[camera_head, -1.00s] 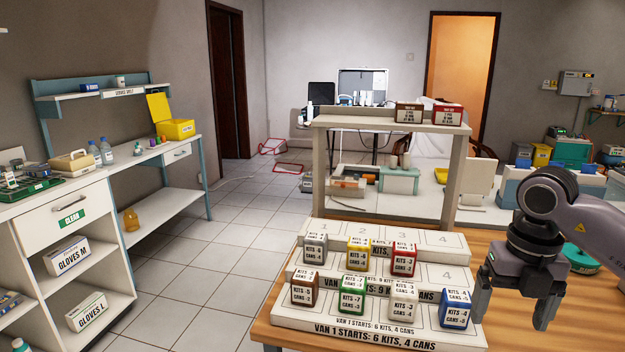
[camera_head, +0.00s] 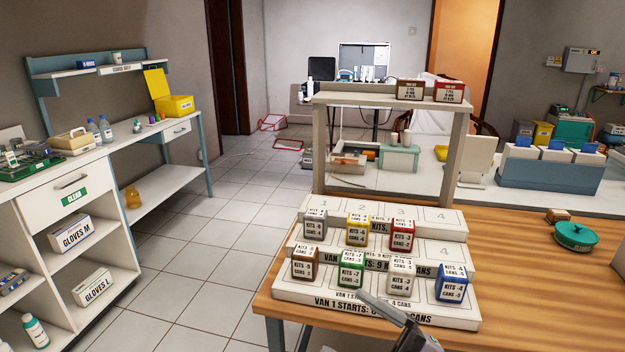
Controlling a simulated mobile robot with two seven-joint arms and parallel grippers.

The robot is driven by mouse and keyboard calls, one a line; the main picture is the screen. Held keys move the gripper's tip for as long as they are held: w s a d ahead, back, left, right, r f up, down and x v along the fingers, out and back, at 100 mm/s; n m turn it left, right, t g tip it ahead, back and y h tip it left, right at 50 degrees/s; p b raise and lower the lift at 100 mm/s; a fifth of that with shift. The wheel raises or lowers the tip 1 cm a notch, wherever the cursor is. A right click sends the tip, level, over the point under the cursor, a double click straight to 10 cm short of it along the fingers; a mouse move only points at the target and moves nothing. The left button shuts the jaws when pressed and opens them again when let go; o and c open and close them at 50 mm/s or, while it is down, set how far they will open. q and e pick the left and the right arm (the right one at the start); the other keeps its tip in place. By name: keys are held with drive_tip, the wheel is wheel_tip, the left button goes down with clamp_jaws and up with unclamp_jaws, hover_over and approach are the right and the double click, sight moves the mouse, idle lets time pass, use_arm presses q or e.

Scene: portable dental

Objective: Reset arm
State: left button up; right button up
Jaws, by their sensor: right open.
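My right gripper (camera_head: 343,321) shows at the bottom edge, low in front of the stepped board. One finger points up and left, overlapping the board's front edge below the green block; the rest of the gripper is mostly cut off by the frame. It is open, with nothing seen between its fingers. My left gripper is not in view. On the board (camera_head: 455,313), the lower row has a brown block (camera_head: 305,265), a green block (camera_head: 351,269), a white block (camera_head: 401,277) and a blue block (camera_head: 452,283). The upper row has grey (camera_head: 314,225), yellow (camera_head: 358,229) and red (camera_head: 402,235) blocks.
A raised shelf (camera_head: 390,100) stands behind the board. White shelving (camera_head: 100,230) is at the left.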

drive_tip(key=s+d+f+m+t+h, duration=0.2)
drive_tip(key=d+f+m+t+h, duration=0.55)
drive_tip(key=f+m+h, duration=0.75)
drive_tip(key=s+d+f+m+g+h, duration=0.2)
drive_tip(key=s+d+f+m+g, duration=0.3)
drive_tip(key=s+f, duration=0.5)
drive_tip(key=shift+d+f+g+p, duration=0.3)
drive_tip(key=shift+d+f+g, duration=0.05)
drive_tip(key=shift+d+g, duration=0.4)
drive_tip(key=shift+s, duration=0.1)
